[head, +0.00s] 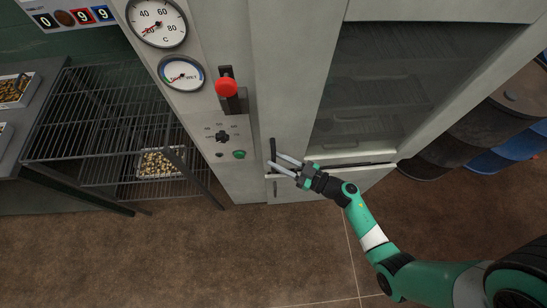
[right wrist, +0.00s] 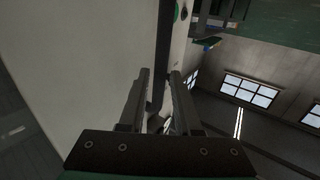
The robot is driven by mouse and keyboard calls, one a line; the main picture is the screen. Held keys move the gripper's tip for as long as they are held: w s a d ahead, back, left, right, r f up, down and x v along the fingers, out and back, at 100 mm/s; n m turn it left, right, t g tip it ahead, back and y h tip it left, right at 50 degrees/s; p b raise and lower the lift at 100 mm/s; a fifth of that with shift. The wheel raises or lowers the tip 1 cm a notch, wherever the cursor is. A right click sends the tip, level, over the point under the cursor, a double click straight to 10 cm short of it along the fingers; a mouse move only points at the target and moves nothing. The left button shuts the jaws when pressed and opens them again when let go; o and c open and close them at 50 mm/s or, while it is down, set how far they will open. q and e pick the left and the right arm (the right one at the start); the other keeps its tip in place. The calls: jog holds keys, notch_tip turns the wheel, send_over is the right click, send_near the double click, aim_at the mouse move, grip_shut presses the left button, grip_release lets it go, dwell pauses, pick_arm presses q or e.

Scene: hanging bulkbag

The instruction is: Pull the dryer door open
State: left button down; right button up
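The dryer door (head: 290,95) is a pale panel with a large dark window (head: 400,80), and it looks closed. Its handle (head: 273,150) is a short dark upright bar low on the door's left side. My right gripper (head: 277,165) is at the handle's lower part, its two fingers spread apart. In the right wrist view the dark handle bar (right wrist: 162,60) runs down toward the gap between the open fingers (right wrist: 160,85). I cannot tell whether they touch it. My left gripper is not in view.
Left of the door is a control panel with dials (head: 182,74), a red-knobbed lever (head: 227,87) and a green button (head: 239,155). A wire rack (head: 95,125) stands at left. Dark and blue drums (head: 460,140) stand at right. The brown floor in front is clear.

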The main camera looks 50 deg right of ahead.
jog(key=shift+x, duration=0.9)
grip_shut()
dwell(0.8)
